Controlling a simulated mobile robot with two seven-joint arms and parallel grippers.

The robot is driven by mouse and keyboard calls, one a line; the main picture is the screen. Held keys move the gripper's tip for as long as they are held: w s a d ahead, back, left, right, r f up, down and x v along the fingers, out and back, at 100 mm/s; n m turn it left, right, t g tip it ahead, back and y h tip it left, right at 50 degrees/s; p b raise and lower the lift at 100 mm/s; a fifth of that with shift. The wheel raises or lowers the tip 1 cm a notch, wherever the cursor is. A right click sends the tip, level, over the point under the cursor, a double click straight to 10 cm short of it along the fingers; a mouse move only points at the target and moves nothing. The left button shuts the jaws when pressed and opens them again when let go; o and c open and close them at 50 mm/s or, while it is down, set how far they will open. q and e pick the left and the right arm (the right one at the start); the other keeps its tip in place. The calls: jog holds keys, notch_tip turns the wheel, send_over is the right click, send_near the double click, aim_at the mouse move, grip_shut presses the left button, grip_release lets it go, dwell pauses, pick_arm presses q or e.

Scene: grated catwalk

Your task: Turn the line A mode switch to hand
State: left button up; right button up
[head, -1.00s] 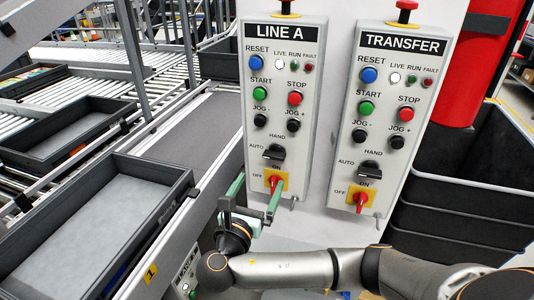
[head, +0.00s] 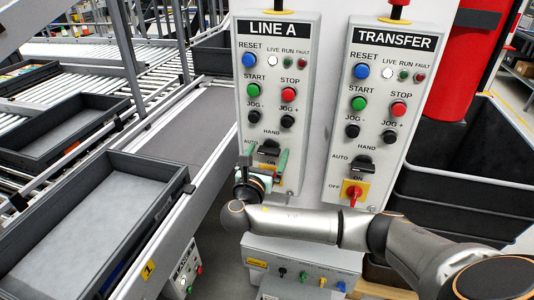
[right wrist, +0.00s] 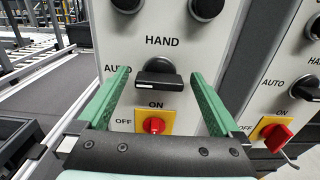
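The LINE A panel (head: 306,75) is a light grey control box. Its black mode switch (head: 268,146) sits under the HAND label, with AUTO to its left. In the right wrist view the switch (right wrist: 158,80) has its bar lying about level, below HAND. My right gripper (head: 266,157) is open, with green fingers. In the right wrist view its fingertips (right wrist: 161,73) stand left and right of the switch, with a gap on both sides. The red ON/OFF switch (right wrist: 153,125) on a yellow plate is just below, partly hidden by the gripper. My left gripper is not in view.
The TRANSFER panel (head: 377,110) stands close on the right, with a similar black switch (head: 362,164) and red switch (head: 353,192). A conveyor with grey trays (head: 100,220) is on the left. Black bins (head: 460,170) stand at the right. A lower box (head: 300,265) is beneath the panels.

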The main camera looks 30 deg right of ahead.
jog(key=c, duration=1.3)
jog(key=shift+m, duration=0.3)
jog(key=m, duration=0.3)
jog(key=shift+s+f+m, duration=0.1)
jog(key=shift+f+m, duration=0.05)
jog(key=shift+m, duration=0.25)
jog(key=m+b, duration=0.1)
jog(key=m, duration=0.3)
jog(key=shift+f+m, duration=0.15)
jog(key=shift+m, duration=0.15)
jog(key=m+b, duration=0.5)
jog(key=m, duration=0.3)
jog(key=shift+s+d+f+m+b, duration=0.1)
jog(key=shift+m+b, duration=0.25)
jog(key=shift+m, duration=0.05)
